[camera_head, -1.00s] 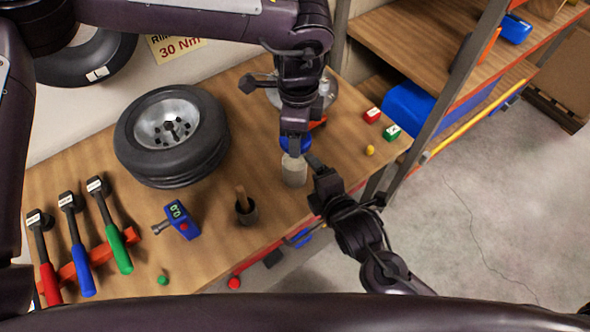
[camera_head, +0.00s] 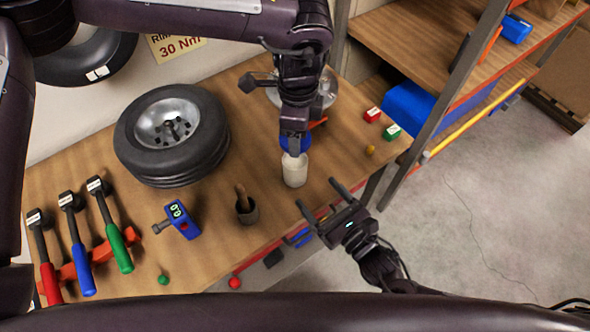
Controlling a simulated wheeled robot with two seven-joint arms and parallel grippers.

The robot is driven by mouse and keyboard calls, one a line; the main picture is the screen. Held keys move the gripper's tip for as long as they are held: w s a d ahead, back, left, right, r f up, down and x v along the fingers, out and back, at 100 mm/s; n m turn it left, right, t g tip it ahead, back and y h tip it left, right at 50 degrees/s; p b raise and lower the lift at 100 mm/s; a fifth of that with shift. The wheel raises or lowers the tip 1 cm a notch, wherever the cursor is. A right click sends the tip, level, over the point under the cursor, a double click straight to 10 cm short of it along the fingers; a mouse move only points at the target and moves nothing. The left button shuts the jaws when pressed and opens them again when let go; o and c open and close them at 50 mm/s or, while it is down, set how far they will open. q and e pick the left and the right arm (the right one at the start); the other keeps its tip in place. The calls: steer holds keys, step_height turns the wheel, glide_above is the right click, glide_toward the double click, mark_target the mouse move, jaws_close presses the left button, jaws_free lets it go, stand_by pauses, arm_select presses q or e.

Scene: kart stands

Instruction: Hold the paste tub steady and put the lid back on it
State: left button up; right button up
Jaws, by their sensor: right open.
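The paste tub (camera_head: 294,172) is a pale, upright cylinder on the wooden bench, right of centre. My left gripper (camera_head: 293,146) points down from above at the tub's top edge and covers part of it. A blue round piece, seemingly the lid (camera_head: 307,143), shows at both sides of the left fingers, just above and behind the tub's top in the picture. I cannot tell whether the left fingers grip it or what it rests on. My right gripper (camera_head: 320,198) is open and empty, apart from the tub, to its lower right near the bench's front edge.
A wheel (camera_head: 172,135) lies left of the tub. A dark cup (camera_head: 247,212) with a brush-like stick and a blue digital tool (camera_head: 178,218) stand nearer. Red (camera_head: 372,115) and green (camera_head: 392,131) boxes lie to the right. Several hammer-like tools are far left.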

steer(key=x, duration=1.2)
steer(key=shift+c, duration=0.5)
steer(key=c, duration=1.4)
arm_select(q)
glide_above(297, 163)
steer(key=shift+f, duration=2.5)
arm_select(e)
steer(key=shift+o, duration=0.2)
arm_select(q)
steer(key=shift+f, duration=0.9)
steer(key=shift+f, duration=0.55)
